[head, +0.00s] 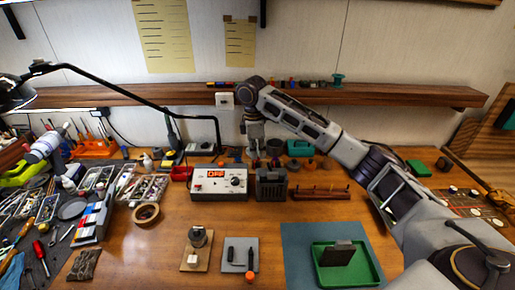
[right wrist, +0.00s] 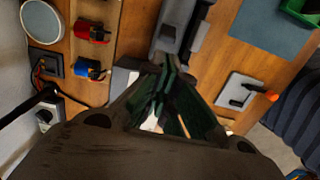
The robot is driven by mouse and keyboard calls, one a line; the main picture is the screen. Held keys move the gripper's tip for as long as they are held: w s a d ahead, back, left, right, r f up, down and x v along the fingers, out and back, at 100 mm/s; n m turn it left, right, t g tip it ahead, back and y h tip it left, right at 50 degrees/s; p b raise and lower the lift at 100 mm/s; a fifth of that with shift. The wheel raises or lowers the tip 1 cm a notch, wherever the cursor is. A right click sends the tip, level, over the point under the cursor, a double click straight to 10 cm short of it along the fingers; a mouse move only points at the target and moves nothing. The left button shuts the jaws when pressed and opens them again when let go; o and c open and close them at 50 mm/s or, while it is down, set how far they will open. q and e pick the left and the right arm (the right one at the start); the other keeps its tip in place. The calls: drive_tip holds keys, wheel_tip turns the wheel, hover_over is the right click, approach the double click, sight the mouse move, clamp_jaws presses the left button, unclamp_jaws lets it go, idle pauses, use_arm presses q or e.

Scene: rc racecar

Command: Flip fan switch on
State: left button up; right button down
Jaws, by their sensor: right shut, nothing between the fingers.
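A white control box (head: 219,182) with a red "OFF" display, a dial and a small red button stands at the back middle of the table. A dark grey boxy unit (head: 271,186), possibly the fan, stands just to its right. I cannot make out for sure which control is the fan switch. My right gripper (head: 254,154) points down behind and above these two, and looks shut and empty. In the right wrist view its dark fingers (right wrist: 165,98) meet, with a grey unit (right wrist: 174,35) beyond them and a white box partly hidden. My left gripper does not show.
A green tray (head: 376,276) on a blue mat lies at the front right. Small grey (head: 240,266) and tan boards lie at the front middle. Tools and trays crowd the left.

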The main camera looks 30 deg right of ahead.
sight(260, 170)
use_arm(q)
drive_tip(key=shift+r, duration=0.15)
use_arm(e)
drive_tip(key=shift+s+d+f, duration=0.1)
drive_tip(key=shift+f, duration=1.2)
drive_tip(key=shift+d+f, duration=0.1)
drive_tip(key=shift+f, duration=1.15)
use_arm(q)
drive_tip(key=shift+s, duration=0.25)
